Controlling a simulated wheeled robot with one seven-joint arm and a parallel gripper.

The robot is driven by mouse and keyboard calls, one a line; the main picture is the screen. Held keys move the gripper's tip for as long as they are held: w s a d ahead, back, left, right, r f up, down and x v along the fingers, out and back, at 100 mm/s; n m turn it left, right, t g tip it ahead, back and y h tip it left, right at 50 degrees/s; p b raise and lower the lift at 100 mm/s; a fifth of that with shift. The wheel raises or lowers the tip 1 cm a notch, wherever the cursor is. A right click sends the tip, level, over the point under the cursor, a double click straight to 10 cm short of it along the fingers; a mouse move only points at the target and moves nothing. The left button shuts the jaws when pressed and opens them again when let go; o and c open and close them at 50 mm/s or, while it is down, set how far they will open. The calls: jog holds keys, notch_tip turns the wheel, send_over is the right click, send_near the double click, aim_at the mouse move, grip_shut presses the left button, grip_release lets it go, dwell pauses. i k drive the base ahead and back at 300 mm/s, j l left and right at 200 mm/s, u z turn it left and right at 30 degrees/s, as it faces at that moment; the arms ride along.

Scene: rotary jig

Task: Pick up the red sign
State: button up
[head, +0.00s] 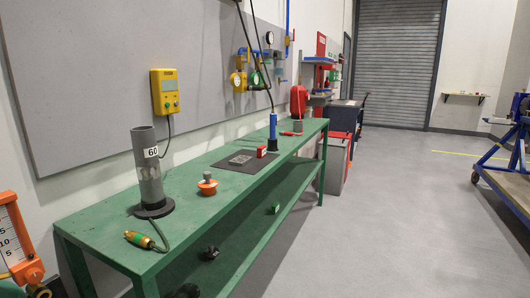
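A small red block-like piece with a pale face (261,151) stands on the dark mat (232,166) on the green bench. It may be the red sign, but it is too small to read. A larger red rounded object (299,100) stands farther back by the wall, and I cannot tell whether it is a sign. My gripper is not in view.
The green bench (105,233) also holds a grey cylinder marked 60 (149,170), an orange knobbed piece (207,185) and a blue upright tool (273,130). An orange scale (14,237) stands at the left edge. A blue-framed cart (510,185) is at right. The middle floor is clear.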

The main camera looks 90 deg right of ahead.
aim_at(261, 150)
jog(key=k+l, duration=0.25)
jog(key=l, duration=0.2)
jog(key=k+l, duration=0.2)
jog(key=l, duration=0.3)
jog(key=k+l, duration=0.25)
jog(key=l, duration=0.2)
jog(key=k+l, duration=0.25)
jog(key=l, duration=0.2)
jog(key=k+l, duration=0.2)
jog(key=l, duration=0.3)
jog(key=k+l+z, duration=0.1)
jog(key=k+l, duration=0.15)
jog(key=l, duration=0.2)
jog(key=k+l, duration=0.2)
jog(key=l, duration=0.25)
jog(key=k+l, duration=0.25)
jog(key=l, duration=0.25)
jog(key=i, duration=0.5)
